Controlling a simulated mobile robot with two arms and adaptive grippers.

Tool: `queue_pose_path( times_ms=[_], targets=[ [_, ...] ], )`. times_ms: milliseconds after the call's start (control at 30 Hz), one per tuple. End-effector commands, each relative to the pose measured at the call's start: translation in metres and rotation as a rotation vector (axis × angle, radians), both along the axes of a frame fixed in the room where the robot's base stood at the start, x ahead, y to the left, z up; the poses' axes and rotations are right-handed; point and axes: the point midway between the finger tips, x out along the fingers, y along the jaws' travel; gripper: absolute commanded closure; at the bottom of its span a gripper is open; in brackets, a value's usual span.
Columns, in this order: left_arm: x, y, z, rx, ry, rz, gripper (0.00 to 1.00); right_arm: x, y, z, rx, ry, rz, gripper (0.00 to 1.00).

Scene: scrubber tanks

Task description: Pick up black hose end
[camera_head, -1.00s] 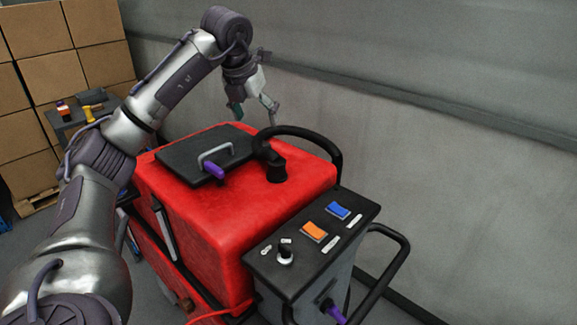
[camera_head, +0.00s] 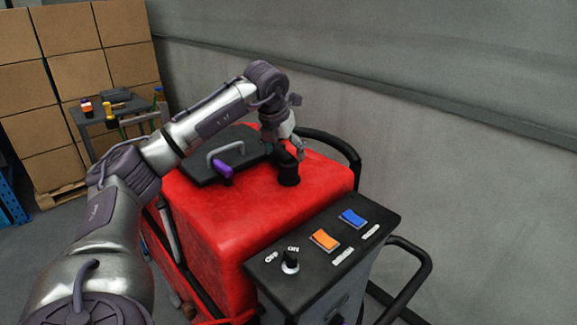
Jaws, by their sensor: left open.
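The black hose end (camera_head: 288,175) stands upright on top of the red scrubber tank (camera_head: 215,215). The black hose (camera_head: 338,145) curves from behind my gripper to the tank's right side. My left gripper (camera_head: 286,152) is open and points down at the hose end's upper part. One finger shows on the right side of it; the other is largely hidden. I cannot tell whether the fingers touch it. My right gripper is out of view.
A black lid (camera_head: 205,168) with a grey handle and a purple latch (camera_head: 222,168) lies left of the hose end. A control panel (camera_head: 325,255) stands in front. Stacked boxes (camera_head: 75,60) and a small table (camera_head: 112,122) are behind left. A grey wall (camera_head: 440,110) bounds the right.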

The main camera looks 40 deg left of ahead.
Motion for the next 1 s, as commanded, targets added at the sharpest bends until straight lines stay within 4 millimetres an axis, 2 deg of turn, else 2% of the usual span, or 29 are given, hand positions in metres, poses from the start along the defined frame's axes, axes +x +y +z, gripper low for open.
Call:
queue_pose_path(
  times_ms=[233,367,500,767,867,1000],
  targets=[
    [0.006,0.002,-0.017,0.001,0.005,-0.001,0.18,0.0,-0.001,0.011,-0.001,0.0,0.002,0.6],
    [0.012,0.003,-0.035,0.0,0.006,0.0,0.18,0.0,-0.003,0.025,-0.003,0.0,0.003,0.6],
    [0.019,0.004,-0.053,0.0,0.003,-0.001,0.18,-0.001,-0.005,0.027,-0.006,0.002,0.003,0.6],
    [0.02,0.005,-0.057,0.001,-0.001,-0.002,0.18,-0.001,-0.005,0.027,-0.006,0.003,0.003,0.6],
    [0.02,0.005,-0.057,0.0,0.0,-0.001,0.31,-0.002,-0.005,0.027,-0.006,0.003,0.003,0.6],
    [0.02,0.005,-0.057,0.0,0.0,-0.001,0.55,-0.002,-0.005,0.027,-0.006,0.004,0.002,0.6]
  ],
)
